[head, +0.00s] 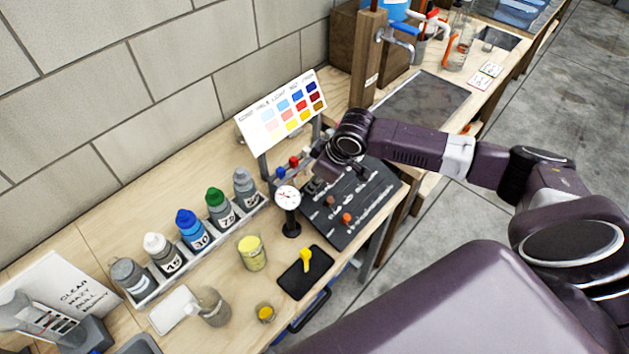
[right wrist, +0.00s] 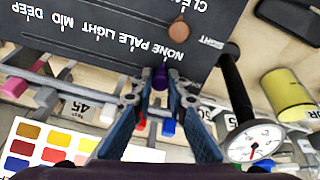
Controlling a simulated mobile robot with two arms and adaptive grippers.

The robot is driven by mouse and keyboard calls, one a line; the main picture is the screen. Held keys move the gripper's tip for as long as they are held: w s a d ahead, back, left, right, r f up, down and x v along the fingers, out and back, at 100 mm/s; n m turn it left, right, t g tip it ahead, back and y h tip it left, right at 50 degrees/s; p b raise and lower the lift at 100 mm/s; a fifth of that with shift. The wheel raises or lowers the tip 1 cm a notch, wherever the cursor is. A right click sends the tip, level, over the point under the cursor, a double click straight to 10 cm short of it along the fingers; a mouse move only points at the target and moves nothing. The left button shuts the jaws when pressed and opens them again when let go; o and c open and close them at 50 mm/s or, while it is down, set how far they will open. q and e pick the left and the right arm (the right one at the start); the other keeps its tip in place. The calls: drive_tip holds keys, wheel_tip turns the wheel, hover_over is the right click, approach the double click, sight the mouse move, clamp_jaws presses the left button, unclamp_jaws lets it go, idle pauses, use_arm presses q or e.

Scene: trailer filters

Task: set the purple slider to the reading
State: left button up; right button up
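In the head view my right gripper (head: 316,180) is over the far left part of the panel (head: 350,226), and the purple slider is not distinguishable there. A white dial gauge (head: 287,196) with a red needle stands beside the panel. My left gripper is not in view.
A colour chart (head: 281,112) stands behind the panel. An orange knob (head: 347,217) is on the panel. Several capped bottles (head: 190,229) stand in a rack to the left. A yellow jar (head: 252,253) and a black tray (head: 318,283) are in front.

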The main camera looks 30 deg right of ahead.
clamp_jaws()
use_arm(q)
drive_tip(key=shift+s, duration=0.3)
use_arm(e)
drive_tip(key=w+d, duration=0.1)
drive_tip(key=d, duration=0.2)
drive_tip(key=w+d, duration=0.1)
drive_tip(key=d, duration=0.1)
drive_tip(key=w+d, duration=0.1)
drive_tip(key=d, duration=0.2)
drive_tip(key=shift+d+p, duration=0.3)
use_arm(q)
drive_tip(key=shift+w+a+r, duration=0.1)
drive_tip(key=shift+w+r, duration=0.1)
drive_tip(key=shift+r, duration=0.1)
use_arm(e)
drive_tip(key=shift+r, duration=0.1)
drive_tip(key=o, duration=0.8)
unclamp_jaws()
drive_tip(key=v, duration=1.2)
